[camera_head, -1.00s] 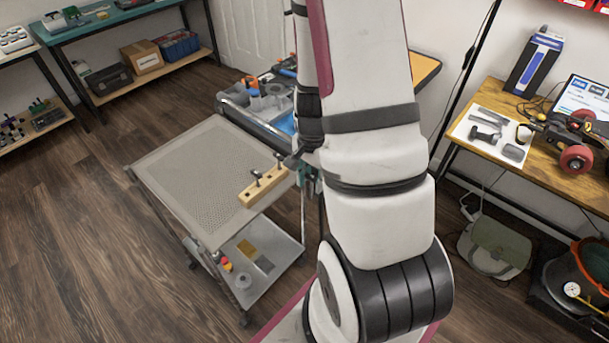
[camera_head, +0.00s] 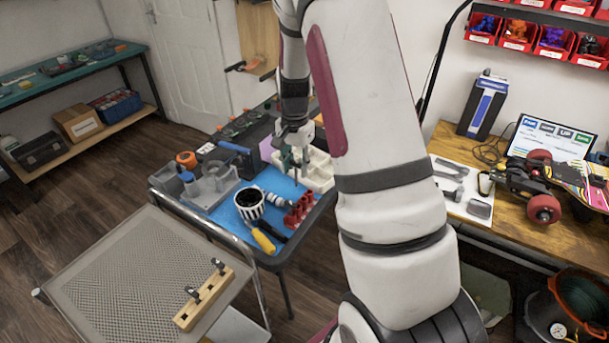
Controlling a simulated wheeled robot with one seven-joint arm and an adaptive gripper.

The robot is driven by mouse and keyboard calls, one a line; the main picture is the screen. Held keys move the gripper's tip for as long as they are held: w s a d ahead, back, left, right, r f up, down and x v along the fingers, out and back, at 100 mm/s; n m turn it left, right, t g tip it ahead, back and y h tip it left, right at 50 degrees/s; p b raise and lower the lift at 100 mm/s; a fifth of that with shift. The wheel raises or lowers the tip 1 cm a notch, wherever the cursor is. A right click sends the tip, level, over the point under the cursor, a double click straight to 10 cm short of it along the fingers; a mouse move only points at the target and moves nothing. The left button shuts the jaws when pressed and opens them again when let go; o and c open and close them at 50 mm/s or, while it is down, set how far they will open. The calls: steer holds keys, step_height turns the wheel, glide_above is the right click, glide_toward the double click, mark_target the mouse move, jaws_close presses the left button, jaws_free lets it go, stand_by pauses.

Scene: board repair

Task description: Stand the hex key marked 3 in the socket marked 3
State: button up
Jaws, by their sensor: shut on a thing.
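My gripper (camera_head: 293,158) is above the blue work mat on the table, near a cream tray. It is shut on a small thin dark piece (camera_head: 296,178) that looks like a hex key; its mark is too small to read. A wooden block (camera_head: 186,322) lies on the perforated cart top at the lower left, well apart from my gripper. Two dark keys (camera_head: 192,293) (camera_head: 218,266) stand upright in it. The numbers on its sockets cannot be read.
The blue mat (camera_head: 262,187) holds a striped cup (camera_head: 249,204), a yellow-handled tool (camera_head: 264,241), red holders (camera_head: 300,210) and the cream tray (camera_head: 319,170). Grey bins (camera_head: 212,182) stand at its left. Most of the cart top (camera_head: 130,265) is clear.

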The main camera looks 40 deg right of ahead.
mark_target(297, 185)
steer(key=shift+w+d, duration=0.1)
steer(key=shift+d, duration=0.05)
steer(key=shift+f+b, duration=1.75)
steer(key=shift+f, duration=2.35)
steer(key=shift+f, duration=0.35)
steer(key=shift+f+b, duration=0.35)
steer(key=shift+f, duration=0.3)
steer(key=shift+f+b, duration=0.3)
steer(key=shift+b, duration=0.05)
steer(key=shift+f+b, duration=0.35)
steer(key=shift+f, duration=0.4)
